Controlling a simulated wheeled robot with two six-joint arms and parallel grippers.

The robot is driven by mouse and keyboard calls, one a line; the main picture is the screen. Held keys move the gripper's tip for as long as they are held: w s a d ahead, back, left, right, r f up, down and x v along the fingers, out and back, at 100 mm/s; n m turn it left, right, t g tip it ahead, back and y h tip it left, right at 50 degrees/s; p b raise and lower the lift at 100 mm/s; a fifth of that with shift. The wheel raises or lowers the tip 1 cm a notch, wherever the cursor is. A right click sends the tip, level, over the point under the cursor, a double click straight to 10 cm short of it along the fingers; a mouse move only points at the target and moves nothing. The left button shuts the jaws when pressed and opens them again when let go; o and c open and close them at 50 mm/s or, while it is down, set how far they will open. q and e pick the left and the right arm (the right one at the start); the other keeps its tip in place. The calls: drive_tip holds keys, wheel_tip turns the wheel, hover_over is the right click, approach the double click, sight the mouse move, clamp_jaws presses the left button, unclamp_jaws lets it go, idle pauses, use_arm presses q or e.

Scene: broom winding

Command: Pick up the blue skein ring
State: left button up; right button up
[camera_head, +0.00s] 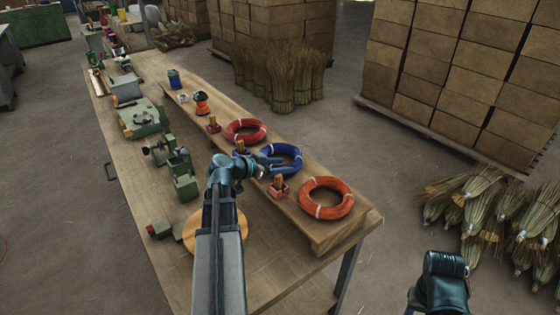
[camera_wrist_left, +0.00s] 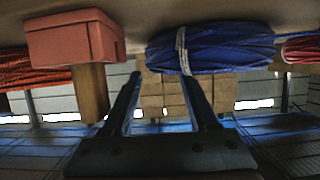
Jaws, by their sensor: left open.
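The blue skein ring (camera_head: 288,164) lies flat on the raised wooden shelf of the bench, between two other rings. In the left wrist view, which looks upside down, the blue ring (camera_wrist_left: 225,50) with its white tie is just beyond the fingertips. My left gripper (camera_head: 268,162) is open and empty at the near left side of the ring; its two fingers (camera_wrist_left: 160,80) are spread, one finger close to the tie. I cannot tell whether it touches. Only part of my right arm shows at the bottom right; its gripper is not in view.
An orange-red ring (camera_head: 338,211) and a red ring (camera_head: 233,134) flank the blue one. A small red block with a wooden post (camera_head: 279,188) stands close beside the gripper; it also shows in the wrist view (camera_wrist_left: 75,42). Green machines (camera_head: 140,118) stand on the lower bench.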

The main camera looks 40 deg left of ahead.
sight(292, 165)
use_arm(q)
drive_tip(key=b+x, duration=0.1)
drive_tip(key=x, duration=0.4)
drive_tip(key=shift+w+b, duration=0.1)
drive_tip(key=shift+b, duration=0.3)
clamp_jaws()
